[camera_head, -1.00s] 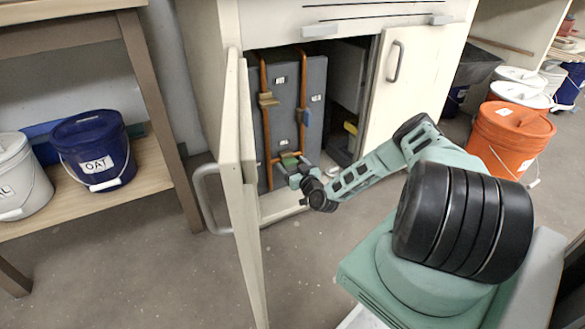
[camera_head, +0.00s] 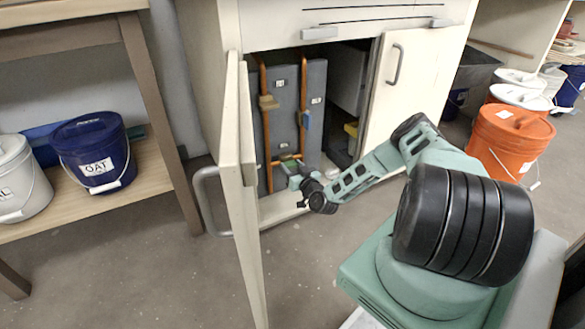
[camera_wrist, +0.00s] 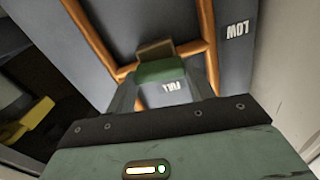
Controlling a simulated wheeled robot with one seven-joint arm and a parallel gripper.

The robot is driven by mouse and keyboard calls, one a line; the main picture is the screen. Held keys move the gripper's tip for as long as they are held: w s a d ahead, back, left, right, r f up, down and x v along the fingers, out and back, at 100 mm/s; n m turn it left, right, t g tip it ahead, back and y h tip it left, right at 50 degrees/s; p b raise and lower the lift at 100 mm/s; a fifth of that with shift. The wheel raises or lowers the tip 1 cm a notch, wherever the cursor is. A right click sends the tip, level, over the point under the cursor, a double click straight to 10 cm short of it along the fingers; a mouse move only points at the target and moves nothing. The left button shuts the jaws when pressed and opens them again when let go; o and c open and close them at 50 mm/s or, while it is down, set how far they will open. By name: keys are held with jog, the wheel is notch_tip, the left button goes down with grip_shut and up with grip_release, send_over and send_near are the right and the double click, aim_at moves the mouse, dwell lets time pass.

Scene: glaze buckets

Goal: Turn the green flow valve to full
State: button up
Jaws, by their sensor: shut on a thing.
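The green flow valve handle (camera_wrist: 160,72) lies between my fingers in the wrist view, on the orange cross pipe (camera_wrist: 190,48). My gripper (camera_wrist: 160,88) is shut on the green handle. In the head view my gripper (camera_head: 292,178) reaches into the open cabinet at the foot of the pipes; the handle is small and partly hidden there.
The open left door (camera_head: 240,190) stands close beside my gripper. Dark panels (camera_head: 285,120) back the pipes. A yellow thing (camera_wrist: 30,122) lies at the left.

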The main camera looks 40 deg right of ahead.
jog(key=m, duration=0.4)
jog(key=shift+d, duration=0.1)
jog(key=m, duration=0.5)
jog(key=shift+s+d+f+b, duration=0.1)
jog(key=shift+f+b, duration=0.05)
jog(key=shift+b, duration=0.25)
jog(key=m+b, duration=0.1)
jog(key=m, duration=0.3)
jog(key=shift+f, duration=0.15)
jog(key=shift+m+b, duration=0.3)
jog(key=shift+m, duration=1.5)
jog(key=o, duration=1)
jog(key=p+v, duration=0.5)
jog(key=v, duration=1.2)
jog(key=shift+s+p, duration=0.25)
jog(key=shift+p, duration=0.05)
